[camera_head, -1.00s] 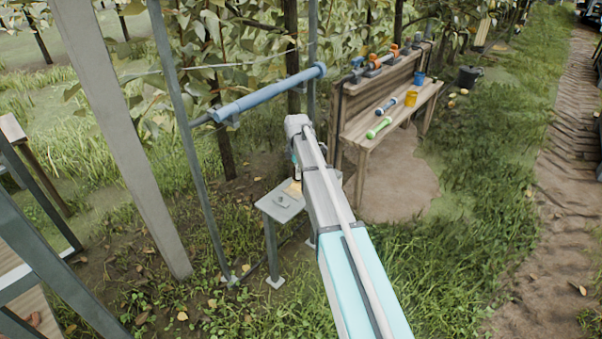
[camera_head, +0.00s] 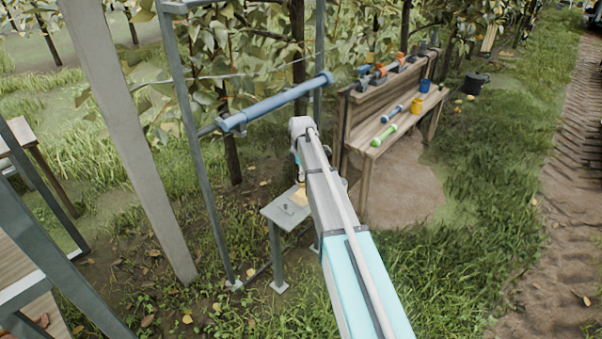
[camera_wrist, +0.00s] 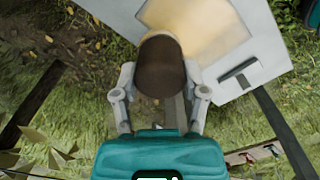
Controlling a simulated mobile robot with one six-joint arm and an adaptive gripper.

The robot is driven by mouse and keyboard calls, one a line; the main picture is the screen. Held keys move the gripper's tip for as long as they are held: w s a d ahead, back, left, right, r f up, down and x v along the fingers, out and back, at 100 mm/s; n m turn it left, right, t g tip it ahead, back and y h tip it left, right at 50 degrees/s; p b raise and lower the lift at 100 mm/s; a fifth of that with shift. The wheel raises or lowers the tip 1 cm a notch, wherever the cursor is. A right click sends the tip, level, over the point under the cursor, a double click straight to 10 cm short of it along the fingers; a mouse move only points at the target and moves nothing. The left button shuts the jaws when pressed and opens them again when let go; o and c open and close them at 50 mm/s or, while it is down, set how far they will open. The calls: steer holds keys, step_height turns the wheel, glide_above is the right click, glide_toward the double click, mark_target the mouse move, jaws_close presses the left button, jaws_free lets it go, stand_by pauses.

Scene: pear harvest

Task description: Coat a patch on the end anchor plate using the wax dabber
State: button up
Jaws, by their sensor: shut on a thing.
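The wax dabber shows in the wrist view as a dark brown, rounded piece (camera_wrist: 161,68) with a paler part at its far side. My gripper (camera_wrist: 160,92) is shut on it, one finger on each side. Beyond it is the grey end anchor plate (camera_wrist: 262,48), with a tan patch (camera_wrist: 205,25) on its surface. The dabber's far end overlaps the patch's edge in this view; I cannot tell if they touch.
A blue tube (camera_head: 275,103) runs above the plate. A slanted grey post (camera_head: 130,140) stands left.

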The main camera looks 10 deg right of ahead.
steer(key=shift+r+p, duration=1.55)
steer(key=shift+r, duration=0.25)
steer(key=shift+r, duration=0.15)
steer(key=shift+r+p, duration=1.4)
steer(key=shift+p, duration=0.1)
steer(key=shift+f, duration=0.1)
